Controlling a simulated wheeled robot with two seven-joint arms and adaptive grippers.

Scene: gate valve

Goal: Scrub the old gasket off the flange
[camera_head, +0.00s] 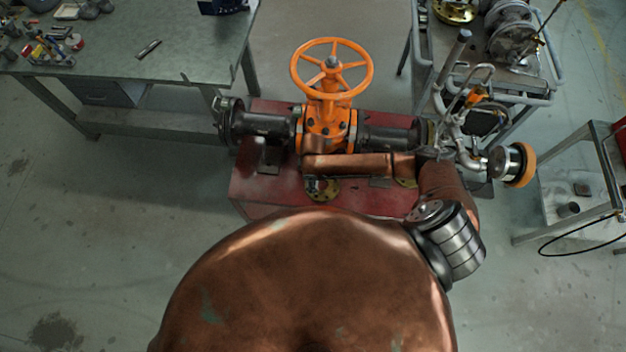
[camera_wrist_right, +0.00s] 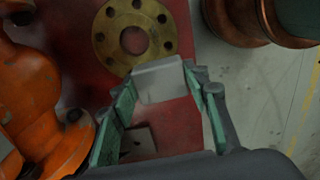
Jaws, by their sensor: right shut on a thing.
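A brass-coloured flange (camera_wrist_right: 135,32) with a ring of bolt holes and a central bore lies on the red base plate (camera_wrist_right: 88,75) in the wrist view. A gasket on it cannot be told apart from its face. My right gripper (camera_wrist_right: 159,82) is shut on a pale grey block (camera_wrist_right: 159,80), gripped between its green finger pads. The block's far edge overlaps the flange's near rim in the picture; whether they touch is unclear. In the head view, a flange (camera_head: 322,189) shows on the red base below my copper arm link; I cannot make out my right gripper there.
The orange gate valve (camera_head: 327,128) with its handwheel (camera_head: 332,68) stands upright on the red base, close behind my arm. A bench with small tools (camera_head: 165,60) is at left. A cart (camera_head: 540,75) holds metal parts at right. Open floor lies left.

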